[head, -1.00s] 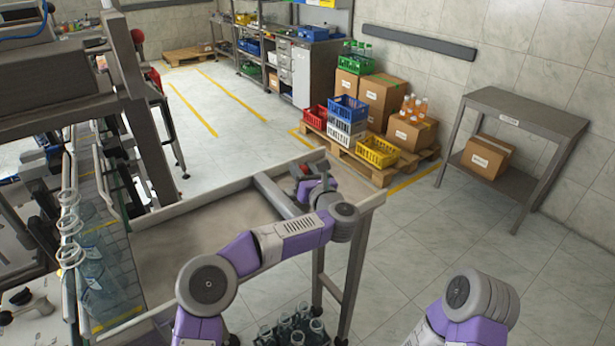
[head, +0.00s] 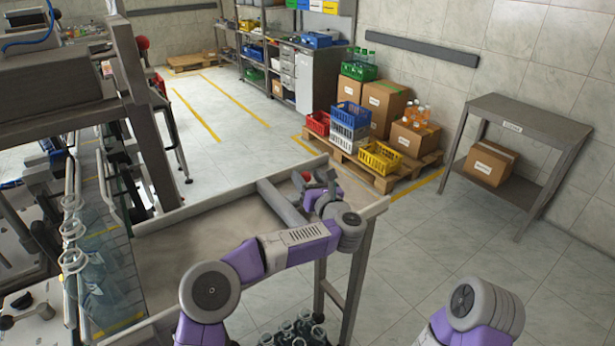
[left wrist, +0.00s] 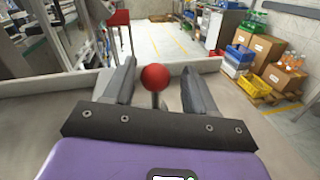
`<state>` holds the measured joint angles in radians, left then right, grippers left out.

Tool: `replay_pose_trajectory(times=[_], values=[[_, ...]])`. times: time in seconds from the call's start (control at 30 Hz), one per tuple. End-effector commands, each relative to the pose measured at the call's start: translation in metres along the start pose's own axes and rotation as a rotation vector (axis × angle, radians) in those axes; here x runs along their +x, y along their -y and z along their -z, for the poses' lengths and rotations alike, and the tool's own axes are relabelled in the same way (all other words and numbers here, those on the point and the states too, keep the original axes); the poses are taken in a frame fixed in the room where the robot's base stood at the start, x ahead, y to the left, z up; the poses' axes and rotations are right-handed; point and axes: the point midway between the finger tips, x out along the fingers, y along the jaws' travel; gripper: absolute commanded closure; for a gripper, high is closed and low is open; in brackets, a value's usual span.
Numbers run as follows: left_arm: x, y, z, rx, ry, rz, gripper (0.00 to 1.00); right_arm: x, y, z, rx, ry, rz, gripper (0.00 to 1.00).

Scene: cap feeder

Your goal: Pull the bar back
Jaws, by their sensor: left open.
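The grey bar (head: 280,202) lies across the shallow metal tray (head: 190,232), towards its right end. A red ball knob (head: 302,176) stands by the bar's right side on a short dark stem. My left gripper (head: 318,188) is open at the knob, over the right part of the tray. In the left wrist view the knob (left wrist: 155,78) shows between the two spread fingers (left wrist: 157,72), with a gap on each side. The fingers partly hide where the knob joins the bar. My right gripper is out of view; only part of that arm shows.
Clear bottles (head: 85,265) stand in a row on the conveyor at the left. A crate of bottles (head: 292,330) is below the tray's front edge. A metal side table (head: 520,125) stands at the right. The tray floor left of the bar is bare.

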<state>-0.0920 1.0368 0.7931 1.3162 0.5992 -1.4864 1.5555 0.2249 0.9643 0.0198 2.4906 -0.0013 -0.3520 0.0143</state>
Motion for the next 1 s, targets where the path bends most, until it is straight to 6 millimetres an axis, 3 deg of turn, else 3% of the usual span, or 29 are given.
replay_pose_trajectory(times=[0.2, 0.4, 1.0], values=[[-0.038, 0.001, -0.002, 0.001, 0.003, 0.005, 0.44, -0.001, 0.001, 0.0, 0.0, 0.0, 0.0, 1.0], [-0.061, 0.001, -0.002, 0.0, 0.002, 0.004, 0.44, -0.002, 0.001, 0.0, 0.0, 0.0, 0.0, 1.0], [-0.065, -0.001, -0.009, -0.001, 0.002, 0.002, 0.44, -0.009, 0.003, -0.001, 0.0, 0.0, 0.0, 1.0]])
